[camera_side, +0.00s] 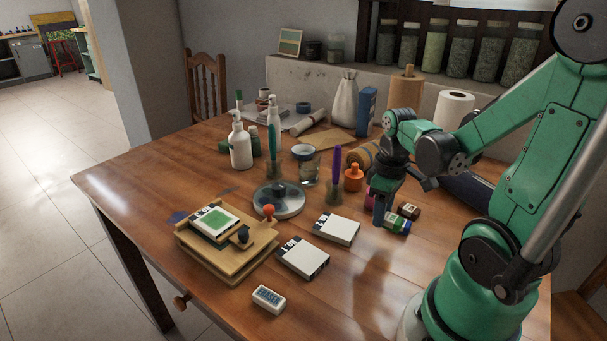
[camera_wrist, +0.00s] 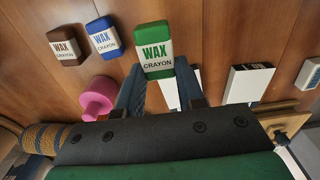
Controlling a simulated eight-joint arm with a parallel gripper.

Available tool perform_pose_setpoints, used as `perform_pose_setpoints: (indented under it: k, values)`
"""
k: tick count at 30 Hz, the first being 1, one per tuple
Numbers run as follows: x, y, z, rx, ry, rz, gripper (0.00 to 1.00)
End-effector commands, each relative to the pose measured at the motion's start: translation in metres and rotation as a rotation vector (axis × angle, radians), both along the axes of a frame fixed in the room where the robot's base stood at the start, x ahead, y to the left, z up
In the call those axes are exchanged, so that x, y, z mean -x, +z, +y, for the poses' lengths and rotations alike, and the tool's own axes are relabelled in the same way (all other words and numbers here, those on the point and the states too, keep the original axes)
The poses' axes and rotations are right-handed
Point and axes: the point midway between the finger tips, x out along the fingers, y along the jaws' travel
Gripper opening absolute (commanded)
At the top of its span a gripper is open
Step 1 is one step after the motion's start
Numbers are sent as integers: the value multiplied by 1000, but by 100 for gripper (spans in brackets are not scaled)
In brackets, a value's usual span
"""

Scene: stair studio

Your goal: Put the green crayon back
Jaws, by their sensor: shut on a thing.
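The green crayon (camera_wrist: 155,50) is a short block with a white "WAX CRAYON" label. In the wrist view it sits between the tips of my gripper (camera_wrist: 157,82), which is shut on it. In the side view my gripper (camera_side: 383,212) points down at the table's right part, and the green crayon (camera_side: 396,224) shows at its fingertips, low over or on the wood; I cannot tell which. A blue crayon (camera_wrist: 103,37) and a brown crayon (camera_wrist: 67,45) stand to its left in the wrist view. The brown one also shows in the side view (camera_side: 408,210).
A pink round thing (camera_wrist: 97,97) is close to my fingers. Two white-and-black boxes (camera_side: 336,229) (camera_side: 303,257), an eraser (camera_side: 268,299) and a wooden press (camera_side: 226,260) lie left. An orange bottle (camera_side: 353,179) and glass jars stand behind.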

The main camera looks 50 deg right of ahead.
Motion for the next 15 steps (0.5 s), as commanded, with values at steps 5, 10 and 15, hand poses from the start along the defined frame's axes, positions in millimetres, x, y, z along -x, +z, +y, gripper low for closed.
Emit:
perform_pose_setpoints:
  k: [5, 10, 15]
  values:
    - [0, -10, 0, 0, 0, 0, 0]
    - [0, -20, 0, 0, 0, 0, 0]
    - [0, -36, 0, 0, 0, 0, 0]
